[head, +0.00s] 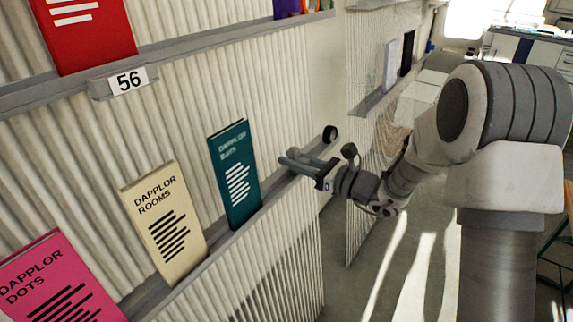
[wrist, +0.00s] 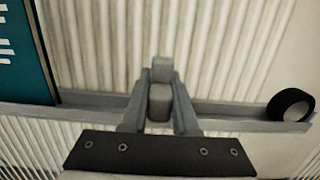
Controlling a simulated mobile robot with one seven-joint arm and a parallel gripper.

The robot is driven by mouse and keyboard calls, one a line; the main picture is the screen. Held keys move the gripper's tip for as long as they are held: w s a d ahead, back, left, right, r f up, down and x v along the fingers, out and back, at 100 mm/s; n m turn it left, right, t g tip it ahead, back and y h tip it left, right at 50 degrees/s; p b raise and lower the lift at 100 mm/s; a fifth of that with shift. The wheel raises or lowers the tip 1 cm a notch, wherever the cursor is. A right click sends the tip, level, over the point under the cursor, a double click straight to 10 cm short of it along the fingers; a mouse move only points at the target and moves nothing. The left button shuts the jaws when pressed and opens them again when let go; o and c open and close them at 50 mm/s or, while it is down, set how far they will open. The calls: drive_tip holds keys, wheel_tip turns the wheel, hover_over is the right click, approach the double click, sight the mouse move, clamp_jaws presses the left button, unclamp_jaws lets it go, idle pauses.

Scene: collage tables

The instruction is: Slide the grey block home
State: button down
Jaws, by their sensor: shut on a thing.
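The grey block (wrist: 159,106) is between the two fingers of my gripper (wrist: 160,90) in the wrist view, with a second grey face or piece (wrist: 161,70) just beyond it. I cannot tell whether these are one body. My gripper is shut on the block, at the shelf ledge (wrist: 232,112). In the head view my gripper (head: 300,164) reaches from the right to the ledge, right of the teal book. The block cannot be clearly told from the grey fingers there.
A teal book (head: 234,175) stands left of my gripper, with a cream book (head: 163,222) and a pink book (head: 55,285) further left. A black roll (wrist: 291,104) lies at the ledge's right end; it also shows in the head view (head: 330,134). Bare ledge lies between.

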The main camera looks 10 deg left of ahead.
drive_tip(key=c, duration=1)
unclamp_jaws()
drive_tip(key=shift+o, duration=0.2)
drive_tip(key=p+v, duration=0.3)
drive_tip(key=v, duration=1.4)
drive_tip(key=shift+d, duration=0.2)
drive_tip(key=shift+s, duration=0.15)
